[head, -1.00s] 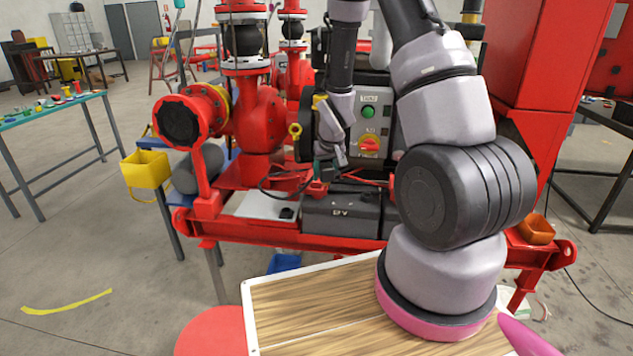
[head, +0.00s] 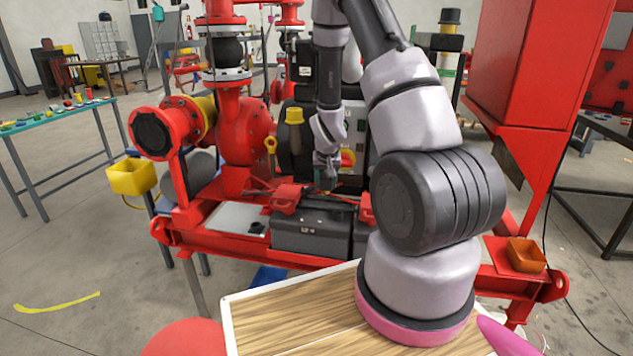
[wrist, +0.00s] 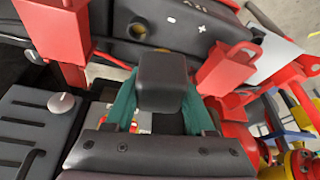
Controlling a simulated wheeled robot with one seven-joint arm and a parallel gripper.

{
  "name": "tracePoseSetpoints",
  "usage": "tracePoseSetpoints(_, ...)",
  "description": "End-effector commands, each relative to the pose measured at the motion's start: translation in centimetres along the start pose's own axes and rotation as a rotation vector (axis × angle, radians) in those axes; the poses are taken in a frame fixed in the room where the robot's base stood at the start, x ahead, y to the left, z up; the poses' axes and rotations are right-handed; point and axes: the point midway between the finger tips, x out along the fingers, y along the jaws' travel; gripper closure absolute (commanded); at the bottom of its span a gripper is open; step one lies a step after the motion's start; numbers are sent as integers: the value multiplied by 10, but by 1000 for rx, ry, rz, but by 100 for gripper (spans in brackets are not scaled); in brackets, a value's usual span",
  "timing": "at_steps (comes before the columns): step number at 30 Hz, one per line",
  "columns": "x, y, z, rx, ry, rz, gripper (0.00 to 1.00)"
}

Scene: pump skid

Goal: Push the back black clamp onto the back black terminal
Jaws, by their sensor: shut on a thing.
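My gripper (wrist: 160,108) has teal fingers and is shut on the back black clamp (wrist: 162,75), a dark block between the fingertips in the wrist view. In the head view my gripper (head: 326,178) hangs above and behind the dark batteries, and the clamp there is too small to make out. A bare grey post (wrist: 62,103) stands on the ribbed dark box at left in the wrist view. Another post (wrist: 137,30) stands on the 12V battery (wrist: 170,22). I cannot tell for certain which is the back black terminal. The clamp appears apart from both posts.
One red clamp (wrist: 228,66) stands close beside my gripper, and another red one (wrist: 60,28) is at upper left. Red pump piping (head: 240,140) rises to the left in the head view. A red cabinet (head: 540,65) stands at right. A control box (head: 352,130) is behind.

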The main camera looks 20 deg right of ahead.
Motion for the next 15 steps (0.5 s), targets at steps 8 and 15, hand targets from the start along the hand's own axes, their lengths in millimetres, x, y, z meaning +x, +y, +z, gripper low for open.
tracePoseSetpoints(8,29,34,-14,167,6,72,100)
tracePoseSetpoints(15,42,46,-16,221,9,96,100)
